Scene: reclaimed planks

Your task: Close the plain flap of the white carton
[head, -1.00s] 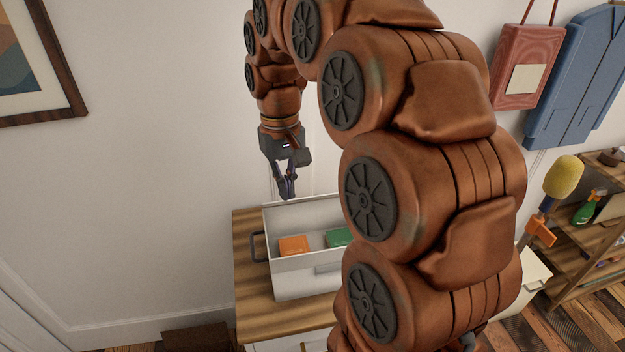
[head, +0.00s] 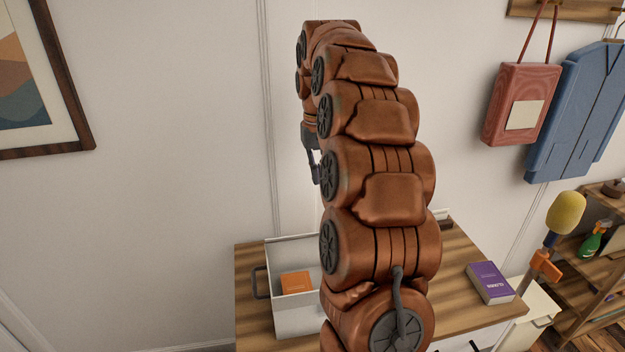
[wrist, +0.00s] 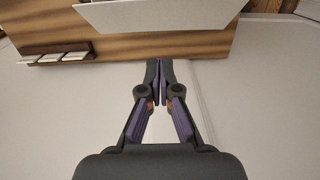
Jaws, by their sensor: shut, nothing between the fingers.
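The white carton (head: 297,322) stands on the wooden cabinet top in the head view, open from above, with an orange box (head: 296,282) inside. My arm hides its right part, and I cannot make out the plain flap there. My gripper (head: 316,182) is above and behind the carton near the wall, partly hidden by my arm. In the wrist view my gripper (wrist: 160,64) is shut and empty. A white panel (wrist: 160,12) lies beyond the fingertips there, apart from them; I cannot tell whether it is a carton wall or a flap.
The wooden cabinet top (head: 455,272) holds a purple book (head: 489,282) at right. A dark handle (head: 261,283) shows at the carton's left. A dark wooden rack (wrist: 40,50) with white pieces sits along the cabinet edge in the wrist view. The wall is close behind.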

